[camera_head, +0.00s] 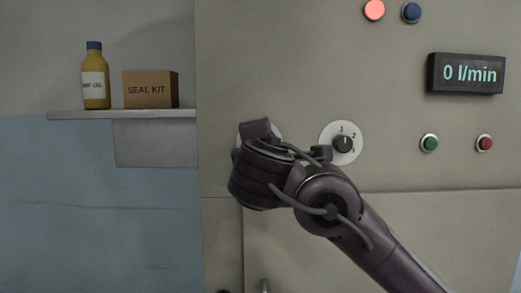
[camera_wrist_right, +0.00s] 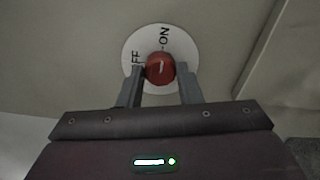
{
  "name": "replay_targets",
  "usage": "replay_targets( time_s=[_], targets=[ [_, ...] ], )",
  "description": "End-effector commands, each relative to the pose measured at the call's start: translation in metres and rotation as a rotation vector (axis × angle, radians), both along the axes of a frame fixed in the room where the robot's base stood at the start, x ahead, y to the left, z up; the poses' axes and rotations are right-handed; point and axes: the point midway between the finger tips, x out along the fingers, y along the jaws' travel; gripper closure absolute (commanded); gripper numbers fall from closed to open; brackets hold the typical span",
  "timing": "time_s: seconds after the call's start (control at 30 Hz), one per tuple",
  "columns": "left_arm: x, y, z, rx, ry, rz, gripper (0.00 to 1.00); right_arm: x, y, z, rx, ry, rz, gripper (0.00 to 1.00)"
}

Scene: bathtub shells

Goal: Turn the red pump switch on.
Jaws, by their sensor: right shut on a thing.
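The red pump switch (camera_wrist_right: 160,68) is a round red knob on a white dial plate (camera_wrist_right: 147,38) marked OFF and ON, seen in the right wrist view. A white line on the knob points roughly between the two labels; I cannot tell its exact setting. My right gripper (camera_wrist_right: 159,84) is shut on the knob, one finger on each side. In the head view my right gripper (camera_head: 256,135) is at the panel and hides the knob; only an edge of the white plate shows. My left gripper is not in view.
Right of my gripper on the panel is a black selector (camera_head: 343,144) marked 1, 2, 3. A display (camera_head: 466,74) reads 0 l/min, above green (camera_head: 429,143) and red (camera_head: 484,143) buttons. A shelf (camera_head: 120,114) at left holds a bottle (camera_head: 95,78) and a SEAL KIT box (camera_head: 151,89).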

Motion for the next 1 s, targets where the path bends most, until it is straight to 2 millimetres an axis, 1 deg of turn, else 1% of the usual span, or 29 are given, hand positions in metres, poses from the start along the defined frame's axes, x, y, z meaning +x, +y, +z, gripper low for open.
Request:
replay_targets(
  time_s=[0.4, 0.43, 0.57, 0.87, 0.97, 1.0],
  targets=[
    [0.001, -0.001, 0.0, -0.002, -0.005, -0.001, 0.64, 0.0, 0.0, -0.002, 0.005, 0.003, -0.002, 0.91],
    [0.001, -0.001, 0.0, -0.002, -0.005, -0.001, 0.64, 0.0, 0.0, -0.002, 0.005, 0.003, -0.002, 0.64],
    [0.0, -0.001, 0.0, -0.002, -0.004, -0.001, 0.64, 0.0, 0.0, -0.001, 0.005, 0.003, -0.002, 0.47],
    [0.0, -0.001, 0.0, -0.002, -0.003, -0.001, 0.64, -0.001, 0.0, -0.001, 0.005, 0.001, 0.0, 0.46],
    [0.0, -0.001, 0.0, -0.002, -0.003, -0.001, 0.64, -0.009, 0.001, 0.0, 0.007, 0.0, 0.002, 0.46],
    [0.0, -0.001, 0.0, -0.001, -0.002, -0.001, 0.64, -0.015, 0.001, 0.0, 0.006, 0.001, 0.003, 0.46]
  ],
)
